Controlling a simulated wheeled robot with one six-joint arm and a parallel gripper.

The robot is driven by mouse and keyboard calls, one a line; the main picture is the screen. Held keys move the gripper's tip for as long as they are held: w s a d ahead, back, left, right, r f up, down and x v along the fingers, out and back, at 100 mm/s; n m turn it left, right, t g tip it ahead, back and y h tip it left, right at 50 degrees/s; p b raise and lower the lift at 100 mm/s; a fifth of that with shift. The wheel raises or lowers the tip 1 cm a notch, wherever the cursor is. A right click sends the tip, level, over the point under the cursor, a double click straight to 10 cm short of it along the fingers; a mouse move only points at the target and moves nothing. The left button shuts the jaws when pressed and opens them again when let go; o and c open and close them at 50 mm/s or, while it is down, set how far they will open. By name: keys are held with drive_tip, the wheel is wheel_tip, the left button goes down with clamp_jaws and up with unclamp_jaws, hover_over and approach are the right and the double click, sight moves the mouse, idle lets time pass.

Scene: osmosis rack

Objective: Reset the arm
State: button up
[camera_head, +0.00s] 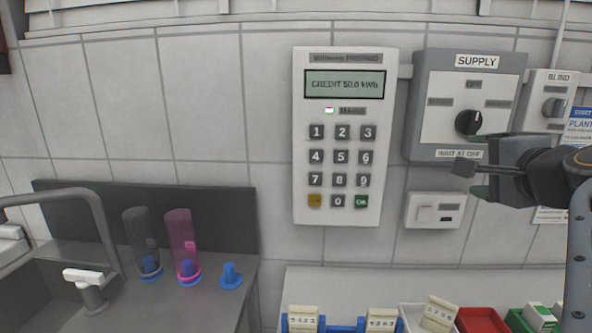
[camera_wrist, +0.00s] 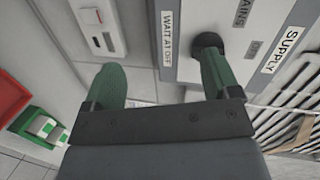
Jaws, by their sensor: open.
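My gripper (camera_head: 479,175) is at the right in the head view, in front of the wall just below the grey supply box (camera_head: 425,75). In the wrist view its two green fingers (camera_wrist: 160,80) are spread apart with nothing between them. One finger overlaps the black knob of the supply box (camera_wrist: 207,42) in the wrist view; whether it touches the knob, I cannot tell. In the head view the knob (camera_head: 468,122) shows above the gripper. My dark arm reaches in from the right edge.
A keypad meter (camera_head: 340,140) reading "CREDIT 50.0 kWh" hangs left of the supply box. A white switch plate (camera_head: 433,210) is below it, and a blind switch box (camera_head: 553,100) to the right. Below are numbered cards, a red tray (camera_head: 480,319) and a sink with tubes (camera_head: 182,245).

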drive_tip(key=w+a+f+n+g+y+p, duration=0.25)
drive_tip(key=a+f+n+g+p, duration=0.2)
drive_tip(key=a+f, duration=0.35)
drive_tip(key=s+a+f+n+g+h+p, duration=0.1)
drive_tip(key=s+a+f+n+g+p, duration=0.6)
drive_tip(key=s+a+f+n, duration=0.3)
drive_tip(key=shift+a+f+n+h, duration=0.15)
drive_tip(key=shift+f+n+h, duration=0.2)
drive_tip(key=shift+f+n, duration=1.35)
drive_tip(key=shift+f+m+g, duration=0.2)
drive_tip(key=shift+m+g, duration=0.05)
drive_tip(key=shift+m, duration=0.1)
